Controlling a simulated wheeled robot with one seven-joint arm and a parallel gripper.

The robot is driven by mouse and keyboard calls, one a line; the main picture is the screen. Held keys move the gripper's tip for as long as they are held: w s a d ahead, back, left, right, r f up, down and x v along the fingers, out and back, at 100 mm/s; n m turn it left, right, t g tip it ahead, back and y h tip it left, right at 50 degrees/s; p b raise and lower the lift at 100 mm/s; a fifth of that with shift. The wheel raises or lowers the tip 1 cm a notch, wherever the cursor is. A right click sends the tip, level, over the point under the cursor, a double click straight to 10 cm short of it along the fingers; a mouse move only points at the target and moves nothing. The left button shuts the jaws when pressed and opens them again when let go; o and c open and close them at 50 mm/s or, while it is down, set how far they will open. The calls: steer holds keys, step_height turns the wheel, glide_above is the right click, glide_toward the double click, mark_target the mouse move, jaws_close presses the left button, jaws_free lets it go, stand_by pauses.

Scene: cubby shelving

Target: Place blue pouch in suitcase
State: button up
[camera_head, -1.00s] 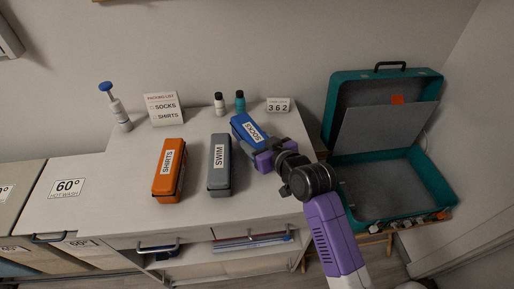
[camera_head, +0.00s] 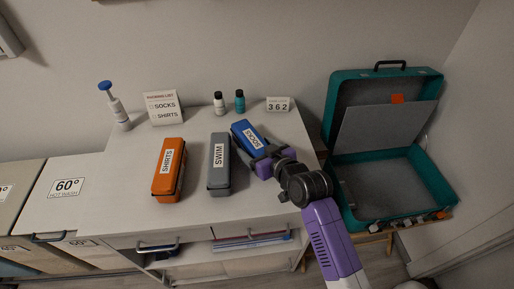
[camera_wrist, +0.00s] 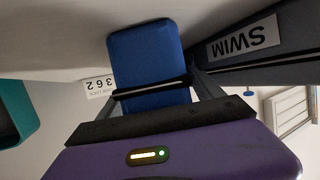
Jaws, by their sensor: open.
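The blue pouch (camera_head: 243,131), labelled SOCKS, is at the back right of the white counter, beside the grey SWIM pouch. My gripper (camera_head: 262,157) is open at the pouch's near end, with its fingers on either side of that end. In the wrist view the blue pouch (camera_wrist: 146,55) lies straight ahead of my gripper (camera_wrist: 155,100); whether the fingers touch it I cannot tell. The teal suitcase (camera_head: 437,183) stands open on a stand at the right, its lid raised and its grey bottom bare.
The grey SWIM pouch (camera_head: 219,180) is close on the left, with the orange SHIRTS pouch (camera_head: 168,170) beyond it. Two small bottles (camera_head: 240,100) and a 362 card (camera_head: 278,104) stand behind. A pump bottle (camera_head: 116,110) and list sign (camera_head: 163,106) are at the back left.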

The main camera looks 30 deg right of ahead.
steer(key=shift+r, duration=0.15)
steer(key=shift+s, duration=0.15)
steer(key=a+v, duration=0.1)
steer(key=v, duration=1)
steer(key=shift+s+d+r+b, duration=0.15)
steer(key=shift+s+d+b, duration=0.25)
steer(key=shift+d, duration=0.1)
